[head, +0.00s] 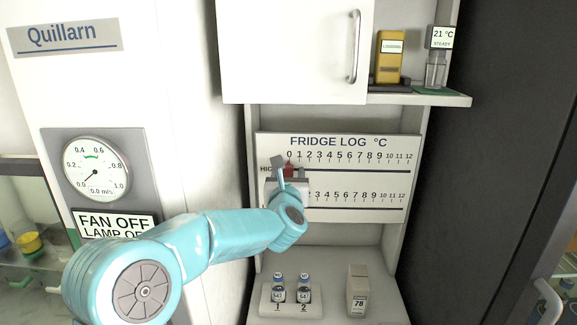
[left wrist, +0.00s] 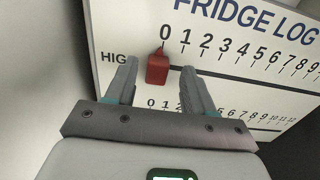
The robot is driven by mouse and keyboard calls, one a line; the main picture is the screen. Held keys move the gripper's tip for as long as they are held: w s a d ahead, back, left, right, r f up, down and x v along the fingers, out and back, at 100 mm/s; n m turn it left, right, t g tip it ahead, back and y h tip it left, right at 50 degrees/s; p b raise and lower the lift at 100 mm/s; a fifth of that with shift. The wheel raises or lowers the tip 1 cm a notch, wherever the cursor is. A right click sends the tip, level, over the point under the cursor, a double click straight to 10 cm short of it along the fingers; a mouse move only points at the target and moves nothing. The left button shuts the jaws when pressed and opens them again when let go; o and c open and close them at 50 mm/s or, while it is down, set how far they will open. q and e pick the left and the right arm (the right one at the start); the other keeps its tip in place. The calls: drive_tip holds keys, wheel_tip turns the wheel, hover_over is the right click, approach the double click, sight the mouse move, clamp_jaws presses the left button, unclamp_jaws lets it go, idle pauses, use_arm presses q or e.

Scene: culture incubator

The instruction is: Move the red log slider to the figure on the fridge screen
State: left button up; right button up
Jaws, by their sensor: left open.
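The fridge log board (head: 345,216) is white, with two numbered scales from 0 to 12. The red slider (head: 289,168) sits at the 0 end of the upper scale, labelled HIGH, partly hidden by my left gripper (head: 284,172) in the head view. In the left wrist view the red slider (left wrist: 157,69) hangs just below the 0, with its pointer near that mark. My left gripper (left wrist: 160,66) is open, its fingers on either side of the slider in the picture. I cannot tell whether they touch it. The lower slider is not visible.
A white cupboard door (head: 290,50) is above the board. Two vials (head: 291,288) and a box (head: 358,290) stand below. The board right of the gripper is clear.

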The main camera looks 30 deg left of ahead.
use_arm(q)
drive_tip(key=shift+w+a+r, duration=0.1)
drive_tip(key=shift+w+a, duration=0.05)
drive_tip(key=shift+w, duration=0.1)
drive_tip(key=shift+a, duration=0.2)
drive_tip(key=shift+d, duration=0.1)
drive_tip(key=shift+c, duration=1)
clamp_jaws()
drive_tip(key=shift+w, duration=0.1)
